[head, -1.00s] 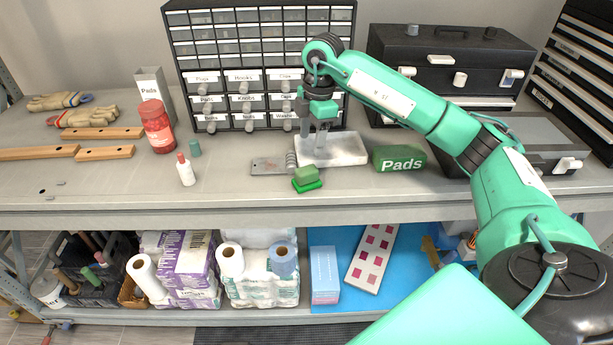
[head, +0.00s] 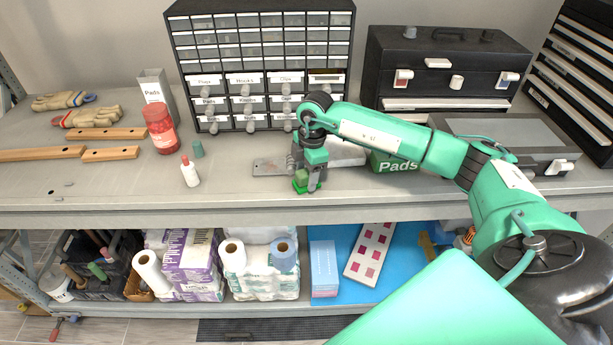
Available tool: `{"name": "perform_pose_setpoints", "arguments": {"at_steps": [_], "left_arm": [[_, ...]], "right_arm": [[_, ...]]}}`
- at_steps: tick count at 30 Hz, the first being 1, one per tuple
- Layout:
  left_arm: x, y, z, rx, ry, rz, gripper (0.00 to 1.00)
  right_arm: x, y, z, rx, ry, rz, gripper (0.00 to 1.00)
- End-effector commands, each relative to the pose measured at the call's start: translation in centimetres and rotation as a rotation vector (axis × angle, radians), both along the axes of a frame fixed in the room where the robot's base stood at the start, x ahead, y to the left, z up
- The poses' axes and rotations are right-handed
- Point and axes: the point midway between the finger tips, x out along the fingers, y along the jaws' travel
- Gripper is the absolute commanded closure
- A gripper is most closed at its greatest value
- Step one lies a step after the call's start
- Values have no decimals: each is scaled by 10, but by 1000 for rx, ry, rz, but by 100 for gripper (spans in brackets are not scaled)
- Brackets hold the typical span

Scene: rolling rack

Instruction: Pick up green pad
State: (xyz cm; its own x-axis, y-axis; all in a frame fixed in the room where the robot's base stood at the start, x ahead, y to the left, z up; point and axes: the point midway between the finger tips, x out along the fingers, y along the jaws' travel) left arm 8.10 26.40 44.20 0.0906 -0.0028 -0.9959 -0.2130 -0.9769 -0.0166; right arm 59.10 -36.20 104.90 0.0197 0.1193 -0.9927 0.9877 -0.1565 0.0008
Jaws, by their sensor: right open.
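A small green pad (head: 302,176) lies near the front edge of the shelf top, on or against a brighter green piece (head: 312,188). My right gripper (head: 306,184) points down over them and is open. Its fingers appear to straddle the pad and hide part of it; I cannot tell whether they touch it. A green box marked Pads (head: 396,166) stands to the right, partly behind my right arm. My left gripper is not in view.
A grey metal plate (head: 269,167) lies just left of the pad. A pale block (head: 346,153) sits behind my arm. A white bottle (head: 190,172), red jar (head: 159,130) and drawer cabinet (head: 262,60) stand around. The shelf's front edge (head: 200,214) is close.

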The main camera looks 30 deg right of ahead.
Motion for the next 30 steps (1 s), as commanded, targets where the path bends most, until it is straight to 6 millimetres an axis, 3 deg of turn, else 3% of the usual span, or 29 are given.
{"name": "perform_pose_setpoints", "arguments": {"at_steps": [4, 11, 14, 23, 30], "left_arm": [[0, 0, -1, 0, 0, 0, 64], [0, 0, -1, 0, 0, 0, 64], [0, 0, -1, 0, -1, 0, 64], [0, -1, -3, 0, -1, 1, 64], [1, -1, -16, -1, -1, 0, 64]], "right_arm": [[0, 0, 0, 0, 0, 0, 44], [0, 0, 0, 0, 0, 0, 89], [0, 0, 0, 0, 0, 0, 96], [0, 0, 5, 0, -1, 0, 96], [1, 0, 37, 0, -6, -1, 96]]}}
